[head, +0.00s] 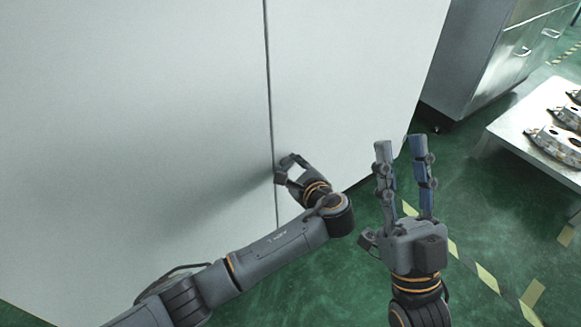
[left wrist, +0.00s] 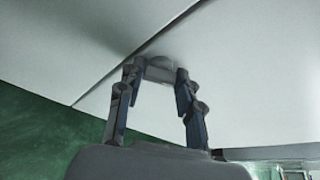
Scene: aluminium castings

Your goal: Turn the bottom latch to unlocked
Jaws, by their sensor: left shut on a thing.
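The bottom latch (left wrist: 159,72) is a small grey piece on the pale cabinet doors (head: 180,90), at the dark seam between them. In the left wrist view it sits between the two fingertips of my left gripper (left wrist: 156,78). In the head view my left gripper (head: 281,171) is at the seam, low on the doors, and hides the latch. It is shut on the latch. I cannot tell which way the latch is turned. My right gripper (head: 401,147) is open and empty, held above the floor to the right of the cabinet.
A grey metal cabinet (head: 470,60) stands at the upper right. A metal table (head: 508,122) with several castings (head: 556,143) is at the right edge. The green floor (head: 350,260) has yellow marking strips and is mostly clear.

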